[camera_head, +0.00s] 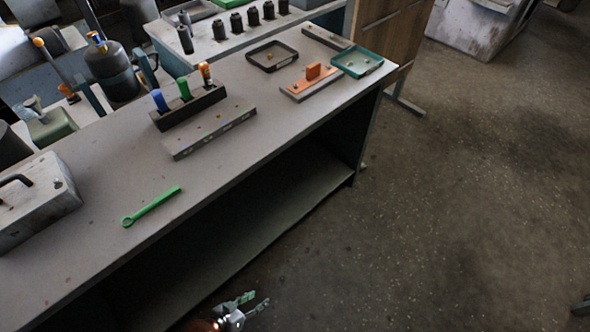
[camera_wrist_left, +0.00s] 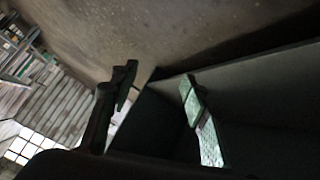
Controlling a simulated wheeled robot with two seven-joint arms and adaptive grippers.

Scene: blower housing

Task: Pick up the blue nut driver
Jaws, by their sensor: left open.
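The blue nut driver (camera_head: 160,101) stands upright in a dark holder (camera_head: 190,108) on the workbench, left of a green-handled driver (camera_head: 184,89) and an orange-topped one (camera_head: 205,74). Only its blue handle shows; its lower part is hidden in the holder. My left gripper (camera_head: 250,302) is at the bottom of the head view, in front of the bench's near edge and well away from the driver. It is open and empty. Its fingers also show in the left wrist view (camera_wrist_left: 160,95), with the bench's underside and floor beyond. My right gripper is not in view.
A grey block with holes (camera_head: 210,130) lies in front of the holder. A green wrench (camera_head: 151,206) and a grey toolbox (camera_head: 35,200) are on the near bench. A black tray (camera_head: 272,56), a teal tray (camera_head: 357,63) and an orange part (camera_head: 314,72) sit at the far end.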

